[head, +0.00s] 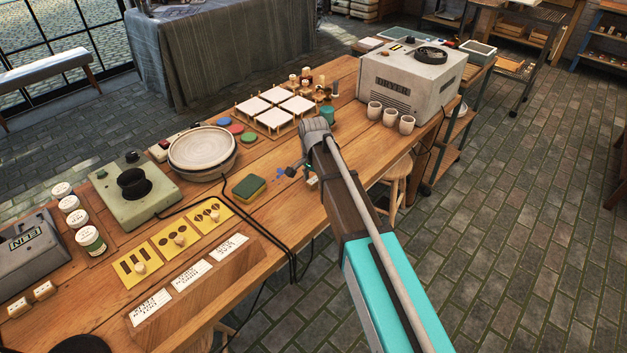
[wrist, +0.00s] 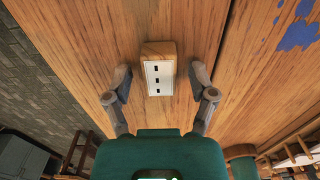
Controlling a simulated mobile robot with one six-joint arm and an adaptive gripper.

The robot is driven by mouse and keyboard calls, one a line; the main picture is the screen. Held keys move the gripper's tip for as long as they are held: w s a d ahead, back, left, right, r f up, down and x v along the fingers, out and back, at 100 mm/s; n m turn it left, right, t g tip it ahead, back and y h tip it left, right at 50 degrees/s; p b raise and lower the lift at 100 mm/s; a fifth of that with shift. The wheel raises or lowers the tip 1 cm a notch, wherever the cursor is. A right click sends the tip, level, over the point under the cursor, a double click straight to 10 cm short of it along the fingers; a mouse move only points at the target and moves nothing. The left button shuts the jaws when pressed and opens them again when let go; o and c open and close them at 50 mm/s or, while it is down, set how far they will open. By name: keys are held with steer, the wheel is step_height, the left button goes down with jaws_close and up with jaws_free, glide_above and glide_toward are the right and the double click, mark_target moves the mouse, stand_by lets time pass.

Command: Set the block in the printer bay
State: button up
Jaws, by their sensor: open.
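The block (wrist: 160,78) is a small wooden piece with a white face bearing a column of three black squares. In the wrist view it sits on the wooden table between the two fingers of my gripper (wrist: 160,72). The fingers are open, with a gap on each side of it. In the head view my gripper (head: 300,170) is low over the table near its right edge, and my arm hides much of that spot. I cannot tell which thing holds the printer bay.
A green and yellow sponge (head: 249,187), a round turntable (head: 202,150) and yellow cards (head: 172,241) lie to the left. White tiles (head: 276,108) stand behind. The dryer (head: 412,77) with several white cups is at the far end. Black cables cross the table (head: 230,276).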

mark_target(314, 180)
steer(key=shift+r, duration=0.2)
step_height(314, 180, up, 12)
steer(key=p, duration=1.2)
steer(key=shift+d, duration=0.1)
stand_by(0.9)
steer(key=s+d+n, duration=0.7)
steer(key=s+d, duration=1.2)
steer(key=d, duration=0.4)
steer(key=shift+n, duration=0.3)
